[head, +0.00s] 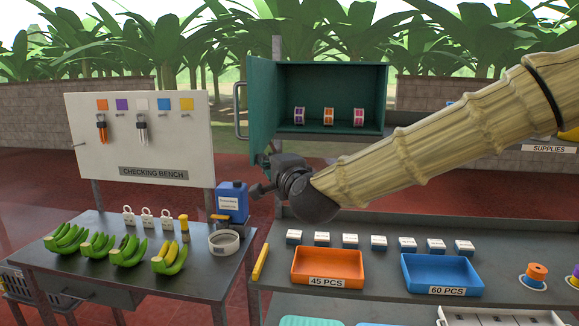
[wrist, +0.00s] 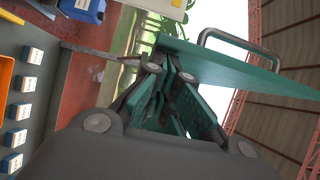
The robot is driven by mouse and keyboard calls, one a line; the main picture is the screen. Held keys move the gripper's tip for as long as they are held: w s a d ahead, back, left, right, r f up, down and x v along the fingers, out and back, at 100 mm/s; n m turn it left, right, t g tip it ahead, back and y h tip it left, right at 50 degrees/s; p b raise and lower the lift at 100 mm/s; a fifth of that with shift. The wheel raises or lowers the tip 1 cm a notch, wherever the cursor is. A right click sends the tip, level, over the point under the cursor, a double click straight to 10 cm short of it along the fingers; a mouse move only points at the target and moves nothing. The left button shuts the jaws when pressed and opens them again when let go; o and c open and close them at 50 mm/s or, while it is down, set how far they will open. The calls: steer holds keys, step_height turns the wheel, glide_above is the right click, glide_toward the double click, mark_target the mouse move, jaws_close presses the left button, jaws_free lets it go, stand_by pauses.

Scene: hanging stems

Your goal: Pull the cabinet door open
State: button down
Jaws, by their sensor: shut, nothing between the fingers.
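The green cabinet (head: 330,69) hangs above the back of the right bench. Its door (head: 262,100) stands swung open at the left, showing the inside. A grey bar handle (head: 237,112) is on the door's outer face. In the wrist view, the door (wrist: 225,66) is a slanting green panel with the handle (wrist: 240,45) beyond it. My gripper (head: 265,163) is at the door's lower end, away from the handle. Its fingers (wrist: 170,68) are shut and empty, close to the panel's near edge. I cannot tell if they touch it.
Several small rolls (head: 328,116) stand inside the cabinet. An orange tray (head: 328,268) and a blue tray (head: 442,275) are on the right bench below my arm.

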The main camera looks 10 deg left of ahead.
mark_target(254, 161)
steer(key=shift+s+a+b, duration=0.15)
steer(key=shift+a+b, duration=0.2)
steer(key=shift+a, duration=1.5)
